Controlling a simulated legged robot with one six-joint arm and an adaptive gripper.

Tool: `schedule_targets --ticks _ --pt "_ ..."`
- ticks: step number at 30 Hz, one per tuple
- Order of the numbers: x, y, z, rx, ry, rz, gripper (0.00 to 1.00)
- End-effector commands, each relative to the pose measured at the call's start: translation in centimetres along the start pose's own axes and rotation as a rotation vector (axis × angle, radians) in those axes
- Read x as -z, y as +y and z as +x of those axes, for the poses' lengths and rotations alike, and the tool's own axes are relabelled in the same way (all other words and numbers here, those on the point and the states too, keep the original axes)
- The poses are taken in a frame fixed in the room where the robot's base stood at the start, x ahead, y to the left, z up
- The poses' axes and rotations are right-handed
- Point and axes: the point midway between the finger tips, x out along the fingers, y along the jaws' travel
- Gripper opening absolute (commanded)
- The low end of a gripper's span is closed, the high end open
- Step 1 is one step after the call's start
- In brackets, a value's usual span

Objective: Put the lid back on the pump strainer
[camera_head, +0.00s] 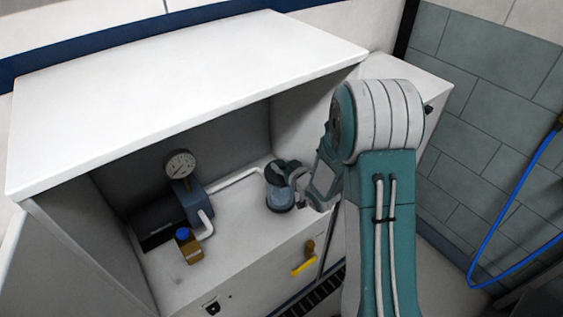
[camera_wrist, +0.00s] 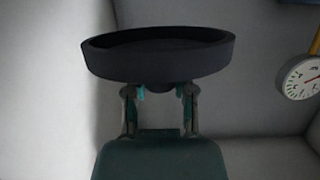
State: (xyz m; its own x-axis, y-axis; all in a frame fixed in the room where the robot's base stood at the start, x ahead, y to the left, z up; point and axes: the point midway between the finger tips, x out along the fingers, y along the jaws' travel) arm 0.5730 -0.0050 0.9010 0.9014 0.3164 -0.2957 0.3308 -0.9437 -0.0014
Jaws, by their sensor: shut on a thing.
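In the wrist view my gripper (camera_wrist: 160,92) is shut on the dark round lid (camera_wrist: 158,58), at a small knob on its near side. The lid's shallow rim and hollow face show. In the head view my gripper (camera_head: 289,177) reaches into the cabinet with the dark lid (camera_head: 273,174), directly above the pump strainer. The strainer (camera_head: 280,201) is a blue-grey, clear-looking cup on the cabinet floor. The lid and strainer overlap in the head view, so I cannot tell whether they touch. The strainer does not show in the wrist view.
A pump (camera_head: 194,203) with a round gauge (camera_head: 181,164) stands left of the strainer, joined by a white pipe (camera_head: 236,179). A small amber bottle with a blue cap (camera_head: 189,248) is in front. The cabinet top (camera_head: 190,80) overhangs. A yellow handle (camera_head: 304,266) is below.

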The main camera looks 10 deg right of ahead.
Motion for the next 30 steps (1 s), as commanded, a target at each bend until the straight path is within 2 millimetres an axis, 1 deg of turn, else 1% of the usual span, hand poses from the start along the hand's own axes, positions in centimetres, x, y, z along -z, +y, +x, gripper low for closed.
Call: schedule_targets --ticks 8,18,30 --pt "-0.4 -0.4 0.0 0.013 -0.002 -0.004 0.00" --pt "-2.0 0.1 0.4 0.013 0.000 0.000 0.00" --pt "-2.1 -0.1 0.5 0.012 0.000 -0.002 0.00"
